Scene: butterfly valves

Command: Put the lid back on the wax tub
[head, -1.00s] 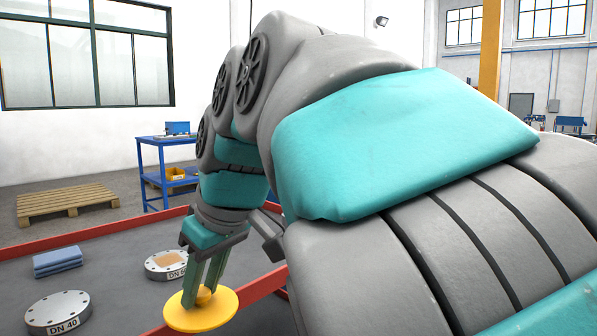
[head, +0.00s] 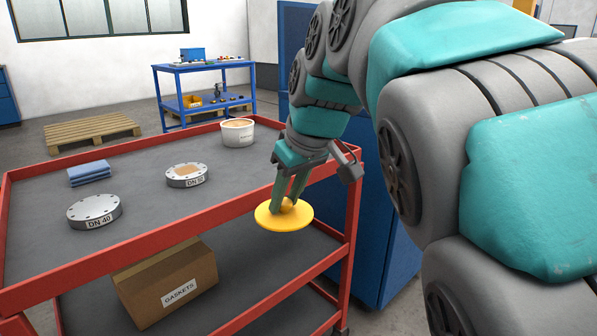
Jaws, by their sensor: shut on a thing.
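My gripper (head: 288,203) is shut on the knob of a round yellow lid (head: 272,219). The lid hangs roughly level by the front rail of the red cart, toward its right corner. A white tub (head: 231,137) with a label stands open on the cart's top at the back right, and tan wax (head: 238,123) shows inside it. The lid is in front of the tub and to its right, clearly apart from it. The fingertips partly cover the knob.
The red cart (head: 75,268) has raised rails. On its grey top are a DN 40 flange (head: 94,208), a second DN-marked flange (head: 187,178) and folded blue cloths (head: 89,171). A gaskets box (head: 166,283) sits on the lower shelf. A blue cabinet (head: 377,255) stands to the right.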

